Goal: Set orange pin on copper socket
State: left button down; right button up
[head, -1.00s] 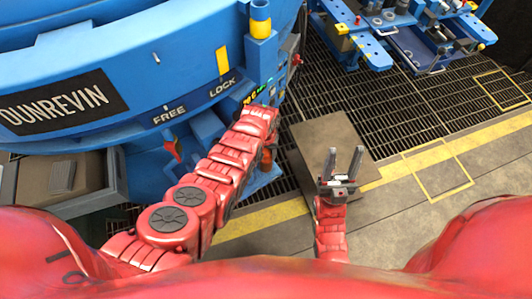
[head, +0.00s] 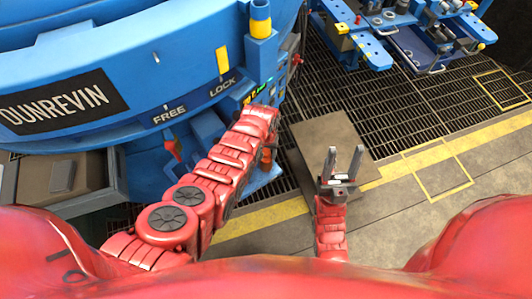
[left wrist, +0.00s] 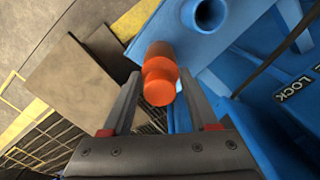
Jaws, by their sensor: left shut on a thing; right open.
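The orange pin (left wrist: 160,75) is in the left wrist view, between the fingers of my left gripper (left wrist: 159,82). The gripper is shut on it, and the pin's rounded near end faces the camera. In the head view a small part of the orange pin (head: 267,157) shows beside the end of my left arm, over a blue ledge. The left fingers are largely hidden there. No copper-coloured socket can be made out. My right gripper (head: 344,156) is open and empty, above a grey-brown box.
A blue plate (left wrist: 185,38) with a round blue socket (left wrist: 208,14) lies beyond the pin. The large blue furnace body (head: 170,60) fills the left. The grey-brown box (head: 330,135) stands on grating. A blue workbench (head: 405,25) is at the back right.

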pick_arm(q)
jog(key=shift+f+b, duration=0.55)
jog(key=shift+c, duration=2.2)
grip_release()
notch_tip(320, 180, up, 5)
jog(key=p, duration=0.4)
jog(key=shift+p, duration=0.4)
notch_tip(320, 180, up, 6)
jog(key=p, duration=0.4)
jog(key=shift+p, duration=0.4)
jog(key=shift+s, duration=0.1)
